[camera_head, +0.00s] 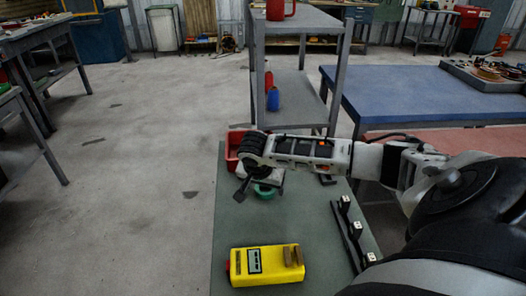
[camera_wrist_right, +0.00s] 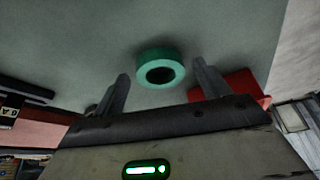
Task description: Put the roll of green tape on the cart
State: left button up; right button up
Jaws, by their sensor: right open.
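The roll of green tape (camera_head: 265,191) lies flat on the dark green bench top (camera_head: 290,222). In the right wrist view the roll (camera_wrist_right: 160,68) sits between and beyond my two fingertips, with clear gaps on both sides. My right gripper (camera_head: 259,186) is open and empty, just above the roll, and hides part of it in the head view. The grey shelved cart (camera_head: 297,88) stands beyond the bench. My left gripper is not in view.
A red bin (camera_head: 232,150) is at the bench's far left corner. A yellow device (camera_head: 266,265) and a black rail (camera_head: 346,236) lie nearer. The cart carries a red mug (camera_head: 280,10) on top and a blue bottle (camera_head: 273,99) lower down. A blue table (camera_head: 420,95) stands right.

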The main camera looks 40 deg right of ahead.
aim_at(263, 193)
jog(key=v, duration=1.2)
jog(key=shift+p, duration=0.4)
jog(key=shift+f, duration=0.1)
jog(key=x, duration=1.1)
jog(key=shift+d+f+b, duration=0.1)
jog(key=shift+f+b, duration=0.15)
jog(key=shift+b, duration=0.15)
jog(key=shift+w, duration=0.15)
notch_tip(263, 193, up, 2)
jog(key=shift+r, duration=0.2)
jog(key=shift+a+r, duration=0.25)
jog(key=shift+r, duration=0.3)
jog(key=shift+f, duration=0.1)
